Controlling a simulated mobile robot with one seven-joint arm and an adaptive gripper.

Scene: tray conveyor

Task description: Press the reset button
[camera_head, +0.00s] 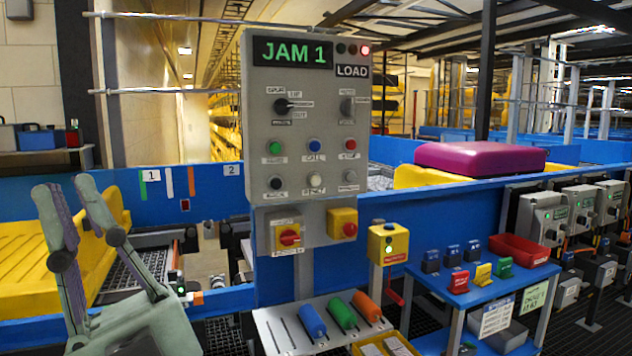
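A grey control panel (308,115) stands upright in the middle, with a lit display reading JAM 1. Its upper button row has a green button (275,147), a blue button (314,145) and a red button (350,145). Its lower row has a black button (276,183), a white button (316,180) and a grey button (351,176). The small label under the white button seems to read RESET, but it is blurred. My gripper (62,186) is at the lower left, pointing up, with its fingers apart and nothing between them. It is well left of the panel and touches no button.
Colored handles lie on a grey shelf (283,330). A blue table (480,285) stands right; a yellow tray (28,262) is behind my gripper.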

